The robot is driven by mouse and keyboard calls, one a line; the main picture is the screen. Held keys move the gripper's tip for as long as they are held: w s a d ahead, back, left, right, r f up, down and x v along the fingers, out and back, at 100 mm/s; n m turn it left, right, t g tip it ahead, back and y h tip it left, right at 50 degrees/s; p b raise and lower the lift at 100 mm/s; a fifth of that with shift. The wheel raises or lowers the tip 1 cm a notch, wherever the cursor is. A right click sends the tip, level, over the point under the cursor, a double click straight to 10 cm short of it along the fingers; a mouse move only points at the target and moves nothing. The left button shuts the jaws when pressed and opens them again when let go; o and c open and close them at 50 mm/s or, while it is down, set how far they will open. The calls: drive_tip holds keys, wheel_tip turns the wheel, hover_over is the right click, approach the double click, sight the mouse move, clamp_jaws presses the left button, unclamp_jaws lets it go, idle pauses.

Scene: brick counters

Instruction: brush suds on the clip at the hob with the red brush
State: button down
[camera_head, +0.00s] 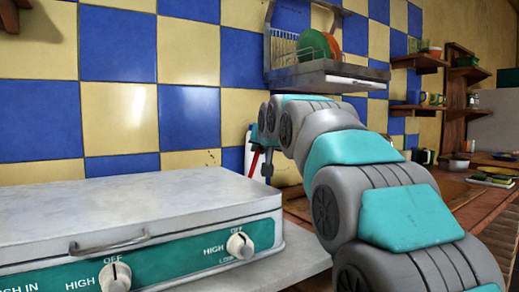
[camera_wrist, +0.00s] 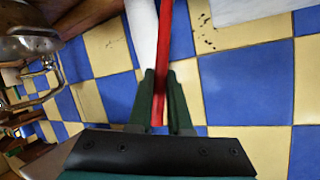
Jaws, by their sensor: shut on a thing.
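My gripper (camera_wrist: 161,78) is shut on the red brush (camera_wrist: 165,40), whose red handle runs between the two dark green fingers toward the top of the wrist view. In the head view my gripper (camera_head: 261,156) is small, beyond the right end of the hob, with a short piece of the red brush (camera_head: 254,162) showing beside it. The brush's head and bristles cannot be made out. The hob (camera_head: 130,215) is a pale metal box with a flat top, a front handle and a teal panel with white knobs. I cannot make out the clip or any suds.
A white upright object (camera_head: 248,148) stands behind my gripper; it also shows beside the brush in the wrist view (camera_wrist: 143,30). A dish rack (camera_head: 325,75) with coloured plates hangs on the blue and yellow tiled wall. Shelves and a wooden counter (camera_head: 455,184) with dishes lie right.

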drive_tip(key=shift+s+d+f, duration=0.1)
drive_tip(key=shift+s+d, duration=0.1)
drive_tip(key=shift+s, duration=0.05)
drive_tip(key=shift+w+a, duration=0.1)
drive_tip(key=shift+w+a, duration=0.15)
drive_tip(key=shift+w, duration=0.1)
drive_tip(key=shift+s+d, duration=0.2)
drive_tip(key=shift+s, duration=0.05)
idle(0.3)
drive_tip(key=shift+w+a, duration=0.2)
drive_tip(key=shift+w, duration=0.05)
drive_tip(key=shift+s+d, duration=0.25)
drive_tip(key=shift+s, duration=0.1)
drive_tip(key=shift+w+a, duration=0.25)
drive_tip(key=shift+w, duration=0.05)
drive_tip(key=shift+s+d, duration=0.15)
idle(0.3)
